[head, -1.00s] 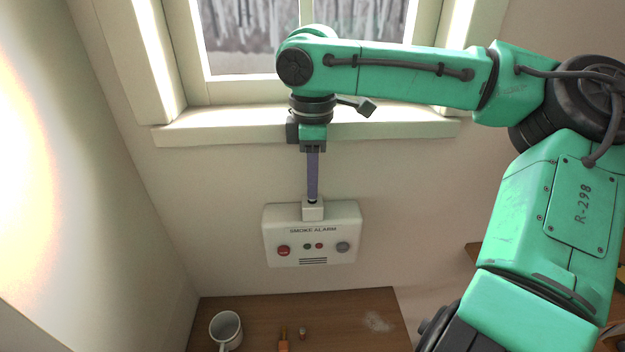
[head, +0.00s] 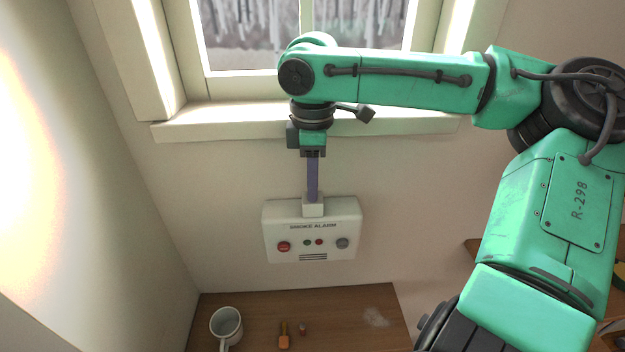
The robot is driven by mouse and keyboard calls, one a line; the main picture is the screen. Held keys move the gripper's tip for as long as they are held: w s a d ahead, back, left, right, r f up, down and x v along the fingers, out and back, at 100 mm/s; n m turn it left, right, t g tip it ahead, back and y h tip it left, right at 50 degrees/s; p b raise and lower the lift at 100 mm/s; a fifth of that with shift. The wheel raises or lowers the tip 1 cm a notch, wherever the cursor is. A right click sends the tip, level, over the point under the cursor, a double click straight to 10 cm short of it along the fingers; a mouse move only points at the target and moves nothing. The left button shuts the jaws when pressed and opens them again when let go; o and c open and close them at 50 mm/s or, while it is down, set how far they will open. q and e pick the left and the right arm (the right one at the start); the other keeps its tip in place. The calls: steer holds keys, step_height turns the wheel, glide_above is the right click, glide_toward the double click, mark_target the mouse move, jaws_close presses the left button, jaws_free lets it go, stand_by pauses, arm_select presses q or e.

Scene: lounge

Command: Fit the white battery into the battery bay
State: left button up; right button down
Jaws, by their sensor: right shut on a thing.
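The white smoke alarm (head: 270,228) hangs on the wall below the window. A small white socket (head: 312,210) stands on its top edge and looks like the battery bay. My right gripper (head: 313,154) is above it, pointing down and shut on the upper end of a slim upright bar. This bar looks purple, not white, and I take it for the battery (head: 313,175). Its lower end meets the socket's top and seems to be inside it. How deep it sits is hidden. No other battery shows. My left gripper is not in view.
A wooden table (head: 260,310) stands below the alarm. On it are a white mug (head: 226,326), an orange-handled item (head: 284,335) and a small reddish piece (head: 303,329). The window sill (head: 220,126) juts out behind my right gripper. The wall beside the alarm is clear.

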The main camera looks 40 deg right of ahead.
steer(key=shift+s+f, duration=0.2)
steer(key=shift+f, duration=0.35)
steer(key=shift+s+a+f, duration=0.1)
steer(key=shift+s+f, duration=0.05)
steer(key=shift+f, duration=0.1)
steer(key=shift+s+a+f, duration=0.1)
steer(key=shift+s+f, duration=0.25)
steer(key=shift+f, duration=0.2)
stand_by(0.6)
steer(key=shift+w+r+g, duration=0.4)
steer(key=shift+r, duration=0.15)
steer(key=shift+s+r, duration=0.1)
steer(key=shift+r, duration=0.3)
